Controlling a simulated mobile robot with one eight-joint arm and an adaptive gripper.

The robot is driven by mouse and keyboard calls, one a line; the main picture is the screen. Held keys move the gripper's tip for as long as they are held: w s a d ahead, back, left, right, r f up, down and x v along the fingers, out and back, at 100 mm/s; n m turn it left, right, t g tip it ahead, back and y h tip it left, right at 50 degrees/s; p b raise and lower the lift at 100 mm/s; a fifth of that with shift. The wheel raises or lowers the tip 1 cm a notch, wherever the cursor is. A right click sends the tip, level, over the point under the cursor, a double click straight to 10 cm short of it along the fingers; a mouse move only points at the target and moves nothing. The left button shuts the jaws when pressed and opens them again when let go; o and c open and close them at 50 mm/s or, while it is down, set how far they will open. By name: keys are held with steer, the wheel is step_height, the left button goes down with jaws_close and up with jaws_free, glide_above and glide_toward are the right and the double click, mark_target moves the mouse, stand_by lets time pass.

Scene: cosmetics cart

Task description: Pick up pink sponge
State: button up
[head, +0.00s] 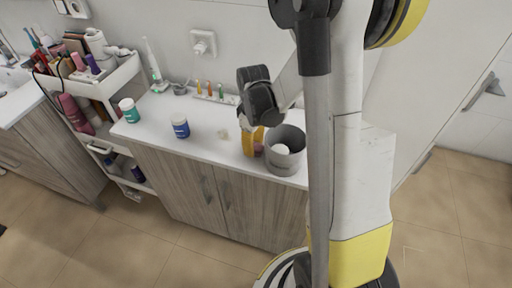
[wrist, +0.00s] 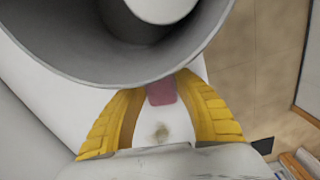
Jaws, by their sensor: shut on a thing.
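The pink sponge (wrist: 161,93) is a small pink block between the yellow fingertips of my gripper (wrist: 160,88) in the wrist view. My gripper is shut on it. The grey container's rim hides part of the sponge and the fingertips there. In the head view my gripper (head: 254,143) points down at the counter beside the grey container, and a bit of the sponge (head: 258,148) shows at its tips.
The grey round container (head: 286,168) stands close on the right, with something white inside; its wall (wrist: 90,55) fills the wrist view's top. A blue jar (head: 180,127) and a green jar (head: 129,111) stand left on the white counter (head: 205,145). Small bottles line the wall.

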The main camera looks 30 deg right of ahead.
step_height(320, 180, up, 6)
steer(key=shift+r+p, duration=0.1)
steer(key=shift+p, duration=1)
steer(key=w+a, duration=0.4)
steer(key=w, duration=0.1)
steer(key=w+a+p, duration=0.1)
steer(key=w+a, duration=0.3)
steer(key=w, duration=0.1)
steer(key=w+a+p, duration=0.1)
steer(key=w+a, duration=0.3)
steer(key=w, duration=0.1)
steer(key=shift+f, duration=0.2)
steer(key=shift+o, duration=0.5)
steer(key=shift+d, duration=0.1)
steer(key=c, duration=0.4)
